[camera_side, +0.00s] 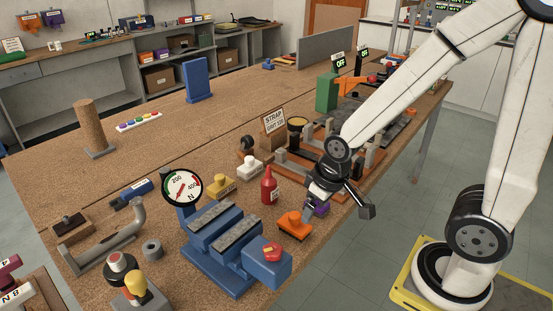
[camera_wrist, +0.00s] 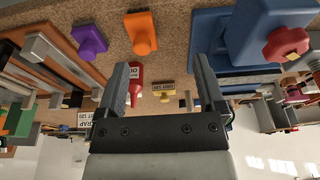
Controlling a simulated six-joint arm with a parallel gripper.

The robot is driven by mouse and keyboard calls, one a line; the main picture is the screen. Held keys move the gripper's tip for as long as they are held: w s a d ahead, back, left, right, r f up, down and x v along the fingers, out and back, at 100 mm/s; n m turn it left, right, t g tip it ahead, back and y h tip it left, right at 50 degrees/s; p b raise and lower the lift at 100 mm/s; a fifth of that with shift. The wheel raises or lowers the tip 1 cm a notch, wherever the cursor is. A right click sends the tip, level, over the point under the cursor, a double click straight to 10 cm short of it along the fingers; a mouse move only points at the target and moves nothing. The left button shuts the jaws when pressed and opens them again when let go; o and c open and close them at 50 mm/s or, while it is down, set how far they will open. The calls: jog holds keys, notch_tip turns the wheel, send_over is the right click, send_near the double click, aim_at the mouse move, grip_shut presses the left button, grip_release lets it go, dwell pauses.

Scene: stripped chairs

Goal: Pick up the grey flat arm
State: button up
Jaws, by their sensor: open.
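A grey, bent, arm-like piece (camera_side: 108,242) lies on the bench at the lower left of the side view. It is the likeliest match for the grey flat arm. My gripper (camera_side: 338,208) is far to its right, at the bench's front edge beyond the blue vise. In the wrist view my gripper (camera_wrist: 162,72) has its two fingers apart, with nothing held between them. I cannot make out the grey piece in the wrist view.
Between my gripper and the grey piece stand the blue vise (camera_side: 222,247), a round dial gauge (camera_side: 183,187) and a red bottle (camera_side: 269,186). An orange knob (camera_side: 293,224) is close to my gripper. A grey ring (camera_side: 152,249) lies beside the grey piece.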

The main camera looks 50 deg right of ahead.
jog(key=shift+c, duration=1)
jog(key=w+d+m, duration=0.5)
jog(key=w+d, duration=0.3)
jog(key=d, duration=0.2)
jog(key=m+g, duration=0.3)
jog(key=m, duration=1)
send_over(370, 157)
jog(key=d, duration=0.2)
jog(key=f, duration=0.4)
jog(key=shift+w+d+f, duration=0.1)
jog(key=shift+w+f, duration=0.15)
jog(key=shift+w, duration=0.05)
jog(key=shift+f, duration=3.9)
